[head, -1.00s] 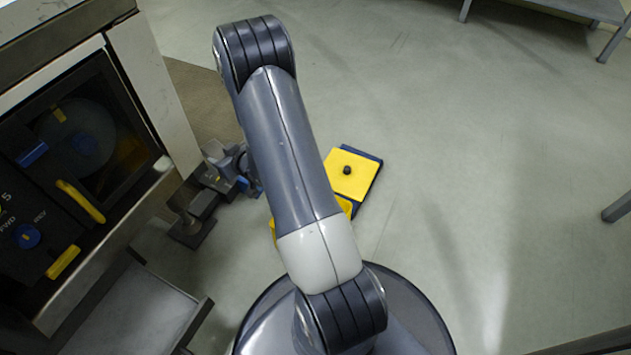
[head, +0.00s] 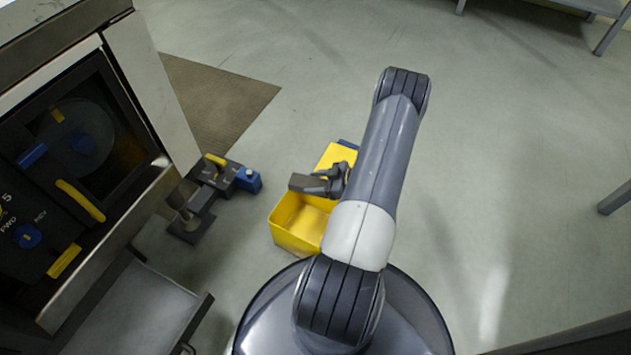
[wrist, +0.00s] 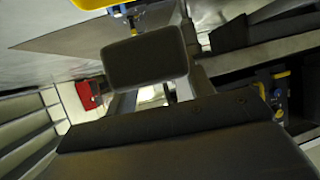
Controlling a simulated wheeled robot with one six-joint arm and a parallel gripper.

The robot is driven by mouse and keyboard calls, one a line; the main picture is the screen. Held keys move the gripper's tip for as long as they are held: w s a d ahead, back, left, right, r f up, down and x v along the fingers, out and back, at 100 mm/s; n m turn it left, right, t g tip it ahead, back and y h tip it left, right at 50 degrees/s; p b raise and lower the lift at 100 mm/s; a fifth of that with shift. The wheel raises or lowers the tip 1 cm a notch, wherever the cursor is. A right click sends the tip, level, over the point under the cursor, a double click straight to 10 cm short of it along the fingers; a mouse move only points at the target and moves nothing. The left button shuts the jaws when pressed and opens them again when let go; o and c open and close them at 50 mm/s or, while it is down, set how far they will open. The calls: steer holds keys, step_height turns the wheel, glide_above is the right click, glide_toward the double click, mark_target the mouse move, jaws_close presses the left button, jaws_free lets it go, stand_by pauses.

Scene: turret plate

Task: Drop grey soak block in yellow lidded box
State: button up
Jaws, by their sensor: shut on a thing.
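My gripper (head: 329,182) is shut on the grey soak block (head: 306,183), which juts out to the left in the head view. Both hang above the back part of the open yellow box (head: 290,240), near its far rim. The box is open at the top and its inside looks empty where I can see it. The yellow lid (head: 336,154) lies behind the box, partly hidden by my gripper and arm, with a blue edge showing under it. In the wrist view a dark grey rounded shape fills the middle; I cannot tell whether it is block or finger.
A machine (head: 85,150) with a dark window stands on the left, with a tray (head: 140,310) below. A black fixture with a yellow handle (head: 215,160) and a blue block (head: 248,180) sits left of the box.

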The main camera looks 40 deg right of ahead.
step_height(320, 180, down, 6)
steer(key=b, duration=0.3)
steer(key=shift+b, duration=0.4)
steer(key=o, duration=1.3)
steer(key=shift+s, duration=0.1)
steer(key=p+v, duration=0.3)
steer(key=v, duration=0.7)
steer(key=shift+s+d+r, duration=0.15)
steer(key=shift+s, duration=0.15)
